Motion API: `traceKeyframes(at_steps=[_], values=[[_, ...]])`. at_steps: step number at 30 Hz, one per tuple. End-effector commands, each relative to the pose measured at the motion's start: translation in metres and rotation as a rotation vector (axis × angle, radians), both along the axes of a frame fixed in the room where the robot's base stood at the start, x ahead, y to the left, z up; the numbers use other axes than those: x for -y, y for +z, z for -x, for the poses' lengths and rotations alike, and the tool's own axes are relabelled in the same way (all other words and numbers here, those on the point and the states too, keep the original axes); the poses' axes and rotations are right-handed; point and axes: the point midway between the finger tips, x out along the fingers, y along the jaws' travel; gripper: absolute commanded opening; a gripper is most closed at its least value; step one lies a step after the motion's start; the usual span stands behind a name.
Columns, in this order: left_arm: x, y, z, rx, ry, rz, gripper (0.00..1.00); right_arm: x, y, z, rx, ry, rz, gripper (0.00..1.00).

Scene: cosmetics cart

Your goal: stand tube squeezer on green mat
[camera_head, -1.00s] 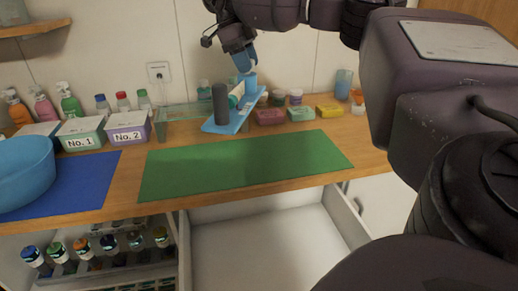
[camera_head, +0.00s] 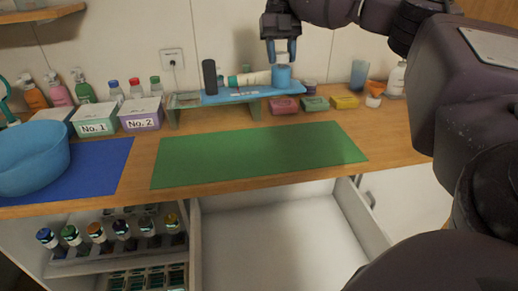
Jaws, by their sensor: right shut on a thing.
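The tube squeezer (camera_head: 232,97) is a long blue plate with a dark upright cylinder at its left end and a blue cylinder at its right end. A white and green tube lies along it. My right gripper (camera_head: 282,58) points down from above and is shut on its right end. The squeezer is roughly level, behind the green mat (camera_head: 255,155), and overlaps the glass shelf in the picture; I cannot tell whether they touch. The green mat lies flat and bare on the wooden counter. My left gripper is not in view.
The small glass shelf (camera_head: 172,118) stands behind the mat. Boxes No. 1 (camera_head: 96,125) and No. 2 (camera_head: 141,121) stand to its left, and coloured blocks (camera_head: 284,105) to the right. A blue basin (camera_head: 32,160) sits at left. An open drawer (camera_head: 275,240) is below the counter.

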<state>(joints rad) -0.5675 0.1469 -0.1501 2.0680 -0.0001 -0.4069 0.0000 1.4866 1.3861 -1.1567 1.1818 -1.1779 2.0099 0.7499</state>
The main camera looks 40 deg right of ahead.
Motion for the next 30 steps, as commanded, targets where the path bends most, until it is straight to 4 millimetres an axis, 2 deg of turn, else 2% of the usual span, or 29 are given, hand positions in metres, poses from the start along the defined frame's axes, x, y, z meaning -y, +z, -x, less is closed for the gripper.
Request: traceKeyframes(at_steps=[6, 12, 20, 30], values=[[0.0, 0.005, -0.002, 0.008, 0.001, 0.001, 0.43, 0.011, 0.0, 0.026, 0.007, -0.021, -0.016, 0.0], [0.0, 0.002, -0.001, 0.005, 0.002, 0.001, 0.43, 0.001, 0.011, 0.033, 0.027, -0.05, -0.003, 0.0], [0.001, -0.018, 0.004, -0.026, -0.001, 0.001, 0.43, 0.001, -0.027, 0.032, 0.011, -0.068, 0.003, 0.0], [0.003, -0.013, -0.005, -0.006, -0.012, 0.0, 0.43, 0.001, -0.077, 0.033, 0.016, -0.068, 0.003, 0.0]])
